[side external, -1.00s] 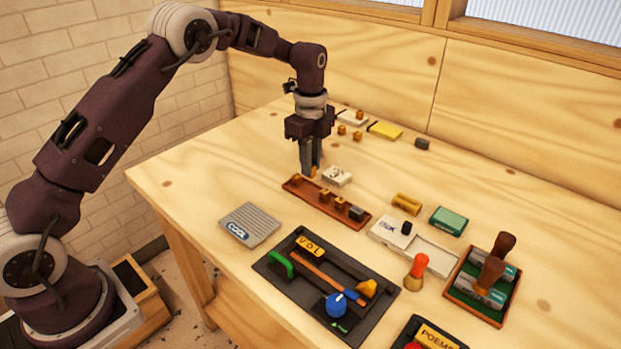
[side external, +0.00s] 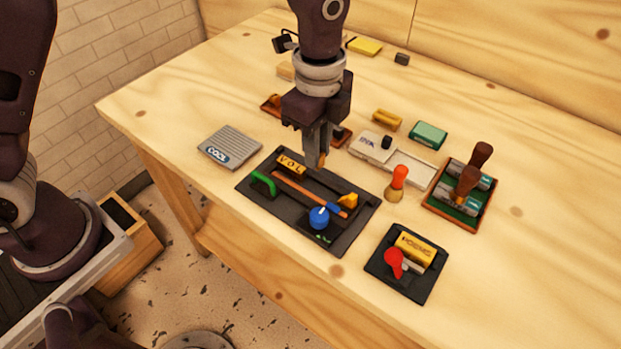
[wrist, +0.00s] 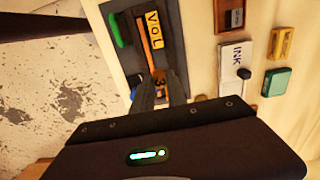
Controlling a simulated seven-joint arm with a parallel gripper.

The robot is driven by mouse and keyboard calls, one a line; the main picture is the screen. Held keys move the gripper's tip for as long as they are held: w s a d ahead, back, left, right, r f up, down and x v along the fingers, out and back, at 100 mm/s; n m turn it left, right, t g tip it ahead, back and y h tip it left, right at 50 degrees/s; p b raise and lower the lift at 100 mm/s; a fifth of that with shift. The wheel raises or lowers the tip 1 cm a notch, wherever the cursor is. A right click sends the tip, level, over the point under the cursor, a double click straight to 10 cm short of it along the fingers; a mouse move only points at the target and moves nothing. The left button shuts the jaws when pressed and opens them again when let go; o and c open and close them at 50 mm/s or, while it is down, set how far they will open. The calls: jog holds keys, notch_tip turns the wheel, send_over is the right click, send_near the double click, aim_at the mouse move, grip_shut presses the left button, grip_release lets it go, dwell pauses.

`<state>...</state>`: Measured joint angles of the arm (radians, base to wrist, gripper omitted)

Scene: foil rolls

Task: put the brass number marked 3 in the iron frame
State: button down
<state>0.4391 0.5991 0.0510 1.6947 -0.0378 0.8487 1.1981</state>
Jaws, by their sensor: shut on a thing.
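My gripper (side external: 317,160) points down, shut on a small brass number (side external: 323,158). In the wrist view the piece (wrist: 161,76) shows a 3 on its top, between the fingertips (wrist: 159,88). The dark iron frame (side external: 253,190) lies flat on the bench, with a brass VOL plate, a green handle, a copper-coloured strip and a blue knob. My fingers are over its far edge, to the right of the VOL plate; the picture does not settle the exact gap beneath the number. The wrist view shows the frame (wrist: 129,42) with VOL above the held number.
A wooden rack (side external: 270,104) is partly hidden behind my gripper. An orange-handled stamp (side external: 397,183), a white INK pad (side external: 372,148) and a brown tray (side external: 434,201) with stamps stand right. A dark POEMS holder (side external: 380,266) sits front right; a grey COOL plate (side external: 232,143) lies left.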

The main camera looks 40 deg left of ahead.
notch_tip(320, 180, down, 7)
jog(key=shift+f, duration=0.2)
jog(key=c, duration=1.3)
grip_release()
jog(key=shift+f, duration=0.15)
jog(key=shift+c, duration=0.2)
jog(key=shift+w, duration=0.1)
notch_tip(320, 180, up, 12)
jog(key=shift+r, duration=0.25)
